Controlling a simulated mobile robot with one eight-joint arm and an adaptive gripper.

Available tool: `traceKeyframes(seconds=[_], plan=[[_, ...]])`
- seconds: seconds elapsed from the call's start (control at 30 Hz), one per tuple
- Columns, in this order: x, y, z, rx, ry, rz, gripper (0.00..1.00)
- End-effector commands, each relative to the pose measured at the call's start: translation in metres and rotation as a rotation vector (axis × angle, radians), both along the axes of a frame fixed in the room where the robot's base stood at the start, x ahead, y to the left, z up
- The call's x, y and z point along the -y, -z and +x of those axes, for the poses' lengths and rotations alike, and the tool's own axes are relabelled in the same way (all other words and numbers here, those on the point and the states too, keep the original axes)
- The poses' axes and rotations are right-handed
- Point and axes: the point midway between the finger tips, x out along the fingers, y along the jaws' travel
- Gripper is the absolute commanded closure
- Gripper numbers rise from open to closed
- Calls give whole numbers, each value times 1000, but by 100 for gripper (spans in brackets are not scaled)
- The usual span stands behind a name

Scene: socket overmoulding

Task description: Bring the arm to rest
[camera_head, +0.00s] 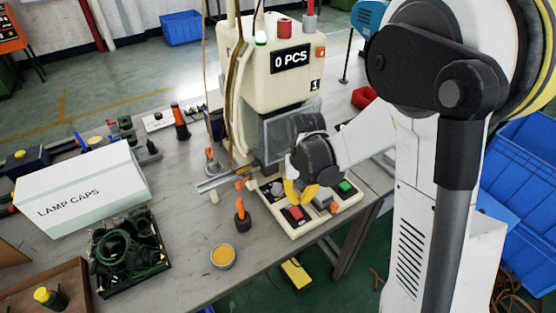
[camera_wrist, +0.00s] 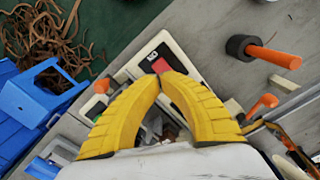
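My gripper (camera_head: 302,198) with yellow fingers hangs low over the cream control box (camera_head: 318,220) at the front of the machine (camera_head: 275,75). In the wrist view, the yellow fingertips (camera_wrist: 161,76) come together and look shut with nothing held between them. A red button (camera_head: 295,213) lies just below the fingertips in the head view; I cannot tell whether they touch it. It shows partly behind the fingertips in the wrist view (camera_wrist: 160,66). A green button (camera_head: 345,187) sits on the box's right side. My wrist hides part of the box and machine front.
On the table (camera_head: 185,240) stand a LAMP CAPS box (camera_head: 80,195), a black tray of green cable (camera_head: 120,262), an orange-handled tool (camera_head: 241,210) and a round tin (camera_head: 223,257). Blue crates (camera_head: 525,150) stand at right.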

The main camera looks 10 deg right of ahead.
Motion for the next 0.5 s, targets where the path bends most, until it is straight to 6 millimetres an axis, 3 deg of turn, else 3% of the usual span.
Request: traceKeyframes(seconds=[0.17, 0.27, 0.5], plan=[[0, -3, -1, 5, -1, 0, 100], [0, -18, -4, 30, -10, 0, 100], [0, -95, -30, 195, -66, -7, 100]])
